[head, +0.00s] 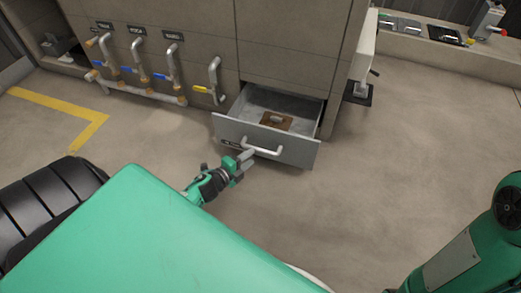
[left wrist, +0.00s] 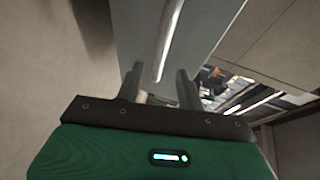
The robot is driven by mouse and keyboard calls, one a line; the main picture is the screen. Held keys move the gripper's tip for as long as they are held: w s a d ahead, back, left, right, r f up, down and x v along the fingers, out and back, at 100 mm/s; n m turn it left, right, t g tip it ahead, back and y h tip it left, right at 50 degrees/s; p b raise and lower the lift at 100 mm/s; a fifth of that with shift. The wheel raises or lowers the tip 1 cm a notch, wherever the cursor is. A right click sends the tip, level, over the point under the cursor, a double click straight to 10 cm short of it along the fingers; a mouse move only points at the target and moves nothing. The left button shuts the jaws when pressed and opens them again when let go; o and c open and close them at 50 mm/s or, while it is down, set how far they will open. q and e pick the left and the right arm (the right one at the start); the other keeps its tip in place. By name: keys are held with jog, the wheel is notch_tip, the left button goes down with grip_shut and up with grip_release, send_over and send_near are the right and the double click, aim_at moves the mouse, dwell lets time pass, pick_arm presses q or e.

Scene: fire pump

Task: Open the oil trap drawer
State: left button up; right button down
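The oil trap drawer (head: 266,138) stands pulled out of the lower cabinet in the head view. It has a grey front, a pale bar handle (head: 262,151) and a small dark label at the left. A brown piece with a pale handle (head: 277,121) lies inside it. My left gripper (head: 246,158) is at the left end of the bar handle. In the left wrist view its two fingers (left wrist: 160,85) are apart, with the handle (left wrist: 168,45) just ahead of the gap between them. Whether they touch it I cannot tell. My right gripper is not in view.
Pipes with blue and yellow valve levers (head: 138,60) line the cabinet (head: 285,40) left of the drawer. A pale post on a dark foot (head: 359,92) stands to the right. Yellow floor tape (head: 85,130) lies at the left. The floor (head: 400,140) right of the drawer is clear.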

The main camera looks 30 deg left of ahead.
aim_at(261, 149)
pick_arm(q)
jog(key=b+x, duration=0.2)
jog(key=x, duration=0.5)
jog(key=shift+s+d, duration=0.1)
grip_shut()
